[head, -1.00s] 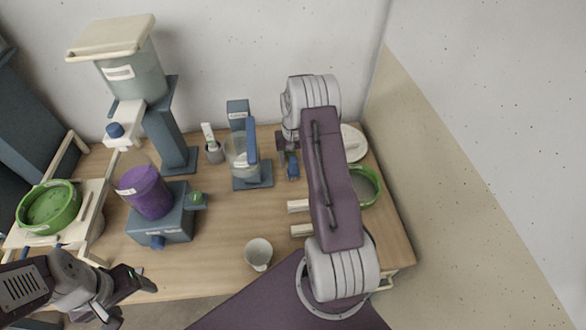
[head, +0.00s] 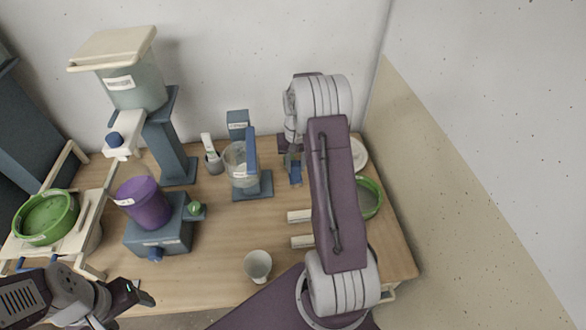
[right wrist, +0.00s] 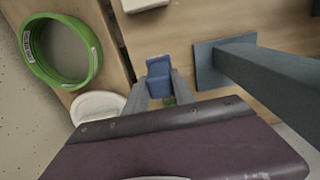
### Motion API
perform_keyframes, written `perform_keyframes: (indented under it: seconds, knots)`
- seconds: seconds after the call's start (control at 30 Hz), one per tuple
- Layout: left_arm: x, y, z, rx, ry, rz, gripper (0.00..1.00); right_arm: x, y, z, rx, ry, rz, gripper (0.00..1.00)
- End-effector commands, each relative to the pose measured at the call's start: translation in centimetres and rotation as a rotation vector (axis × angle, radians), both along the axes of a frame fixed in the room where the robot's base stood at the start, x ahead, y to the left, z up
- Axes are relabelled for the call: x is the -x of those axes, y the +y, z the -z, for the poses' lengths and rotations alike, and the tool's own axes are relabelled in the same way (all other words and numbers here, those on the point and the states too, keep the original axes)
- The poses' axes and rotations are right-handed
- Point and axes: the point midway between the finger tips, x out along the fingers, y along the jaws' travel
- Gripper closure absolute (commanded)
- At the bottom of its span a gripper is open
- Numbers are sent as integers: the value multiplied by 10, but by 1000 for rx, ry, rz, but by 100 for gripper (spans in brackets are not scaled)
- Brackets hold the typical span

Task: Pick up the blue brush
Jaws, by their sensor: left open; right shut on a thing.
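The blue brush (head: 295,175) shows as a small blue piece below my right gripper (head: 291,158), near the back of the table in the head view. In the right wrist view the blue brush (right wrist: 158,76) sits between the two fingers of my right gripper (right wrist: 160,88), which is shut on it. I cannot tell whether it is clear of the table. My right arm hides part of that area. My left gripper (head: 142,293) is open and empty at the front left.
A jug on a blue stand (head: 252,190) is left of the brush. A green ring-shaped sieve (head: 375,198) and a white plate (head: 360,154) lie to the right. A white cup (head: 257,266) stands in front; a purple bucket (head: 143,203) is left.

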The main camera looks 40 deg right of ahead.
Motion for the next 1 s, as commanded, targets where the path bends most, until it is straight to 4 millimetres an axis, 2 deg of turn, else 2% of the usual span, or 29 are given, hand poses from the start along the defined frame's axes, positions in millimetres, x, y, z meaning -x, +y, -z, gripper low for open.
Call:
perform_keyframes:
  seconds: [0.1, 0.3, 0.5, 0.7, 1.0]
  knots:
    - [0, 0, 6, 0, 0, 0, 31, 24, 6, -15, 2, -4, 0, 100]
    - [0, 0, 10, 0, 0, 0, 31, 59, 14, -37, 2, -4, 1, 100]
    - [0, 0, 11, 0, 0, 0, 31, 82, 20, -51, 1, -2, 1, 100]
    - [0, 0, 12, 0, 0, 0, 31, 91, 23, -56, 0, -1, 0, 100]
    - [0, 0, 12, 0, 0, 0, 31, 91, 23, -57, 0, -1, 0, 100]
